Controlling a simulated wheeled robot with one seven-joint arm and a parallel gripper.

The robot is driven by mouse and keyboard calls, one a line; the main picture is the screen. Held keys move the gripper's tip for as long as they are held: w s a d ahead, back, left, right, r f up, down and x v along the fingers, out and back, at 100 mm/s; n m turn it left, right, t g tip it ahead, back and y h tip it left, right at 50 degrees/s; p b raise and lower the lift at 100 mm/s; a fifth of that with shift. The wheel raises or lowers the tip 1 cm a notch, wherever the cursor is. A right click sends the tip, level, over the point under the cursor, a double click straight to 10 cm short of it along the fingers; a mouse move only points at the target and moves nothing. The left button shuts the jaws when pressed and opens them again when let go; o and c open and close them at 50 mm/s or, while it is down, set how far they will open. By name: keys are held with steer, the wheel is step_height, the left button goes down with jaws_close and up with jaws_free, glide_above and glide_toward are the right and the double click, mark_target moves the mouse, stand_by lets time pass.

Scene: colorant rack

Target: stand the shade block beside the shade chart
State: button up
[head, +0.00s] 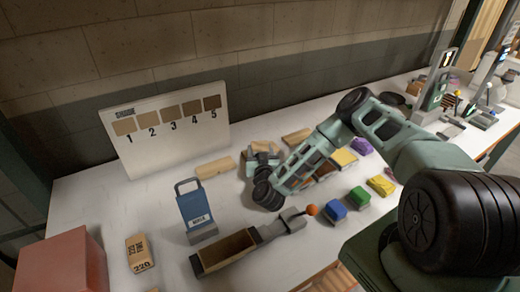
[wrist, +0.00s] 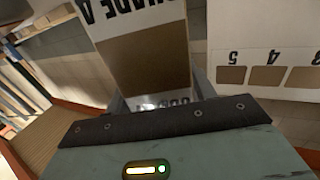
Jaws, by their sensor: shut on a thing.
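The shade chart (head: 150,158) is a white upright board at the back left of the table, with several brown swatches numbered 1 to 5. Part of it also shows at the right of the wrist view (wrist: 270,35). My gripper (head: 262,158) is over the table to the right of the chart, apart from it. In the wrist view my gripper (wrist: 160,98) is shut on the shade block (wrist: 145,60), a white block with a brown swatch and upside-down "SHADE" lettering, partly cut off. In the head view my arm largely hides the block; its base is unclear.
A wooden block (head: 215,168) lies in front of the chart's right end. A blue holder (head: 194,208), a long tray (head: 226,252), a tan block (head: 139,254) and a red box (head: 62,262) stand nearer. Coloured blocks (head: 334,210) lie right. The table before the chart's left is clear.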

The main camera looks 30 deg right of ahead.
steer(key=shift+f+b, duration=0.3)
steer(key=shift+f, duration=0.15)
steer(key=shift+f, duration=0.15)
steer(key=o, duration=1.2)
steer(key=shift+o, duration=0.2)
